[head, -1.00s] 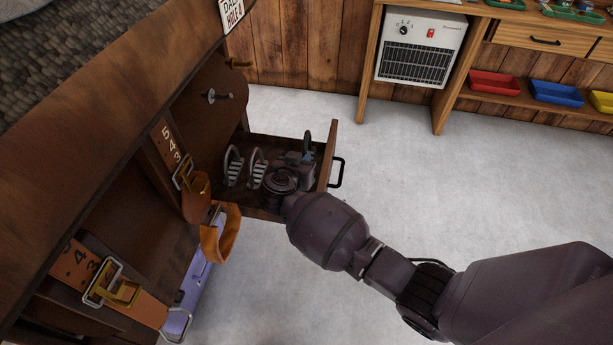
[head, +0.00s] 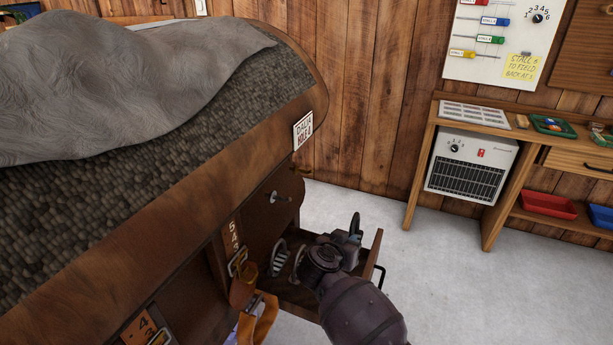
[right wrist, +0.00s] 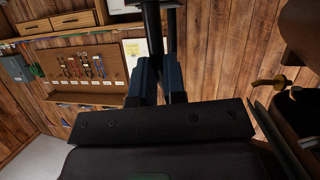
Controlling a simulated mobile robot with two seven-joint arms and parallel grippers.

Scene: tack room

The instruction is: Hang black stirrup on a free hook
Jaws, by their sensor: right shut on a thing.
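My right gripper (head: 346,238) is above the open drawer (head: 374,256) on the side of the dark brown saddle stand. It is shut on a dark thing, which looks like the black stirrup (head: 355,222). In the right wrist view, the stirrup (right wrist: 152,18) shows as a black bar between the blue-grey fingertips (right wrist: 158,78); the rest of it is cut off. A silver hook (head: 275,198) projects from the stand panel left of the gripper, with nothing visible on it. In the right wrist view, a brass hook (right wrist: 268,82) is at the right. My left gripper is out of view.
Grey metal stirrups (head: 279,257) stand in the drawer, partly behind my arm. Leather straps with buckles (head: 238,262) hang from the stand's side. A heater (head: 467,166) sits under the bench at right. The grey floor (head: 350,203) between is clear.

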